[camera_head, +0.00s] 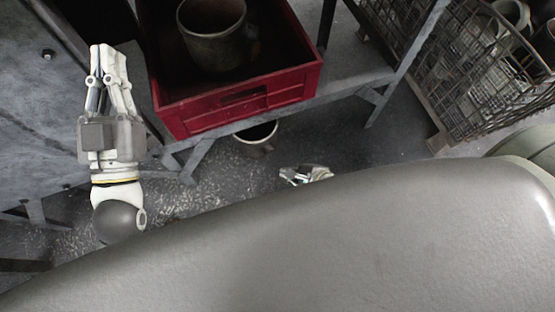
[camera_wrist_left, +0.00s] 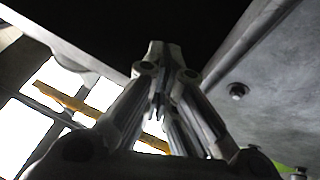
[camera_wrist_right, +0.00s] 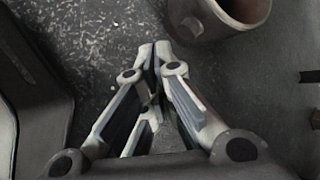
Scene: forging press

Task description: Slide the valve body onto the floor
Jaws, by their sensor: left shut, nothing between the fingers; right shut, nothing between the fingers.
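A grey, hollow, cup-like body (camera_head: 257,137) is on the floor, partly hidden under the edge of a red crate. It also shows at the top right of the right wrist view (camera_wrist_right: 225,18). A similar, larger body (camera_head: 215,45) stands inside the crate; I cannot tell which is the valve body. My right gripper (camera_wrist_right: 155,48) is shut and empty, just left of the floor body and apart from it. In the head view the right gripper (camera_head: 305,174) is mostly hidden by my arm. My left gripper (camera_head: 108,50) is shut and empty, left of the crate.
The red crate (camera_head: 240,101) rests on a grey metal frame (camera_head: 340,88) with legs. A wire basket (camera_head: 490,85) with parts stands at the right. A grey metal surface (camera_head: 35,120) is at the left. Speckled floor (camera_head: 225,172) lies free below the crate.

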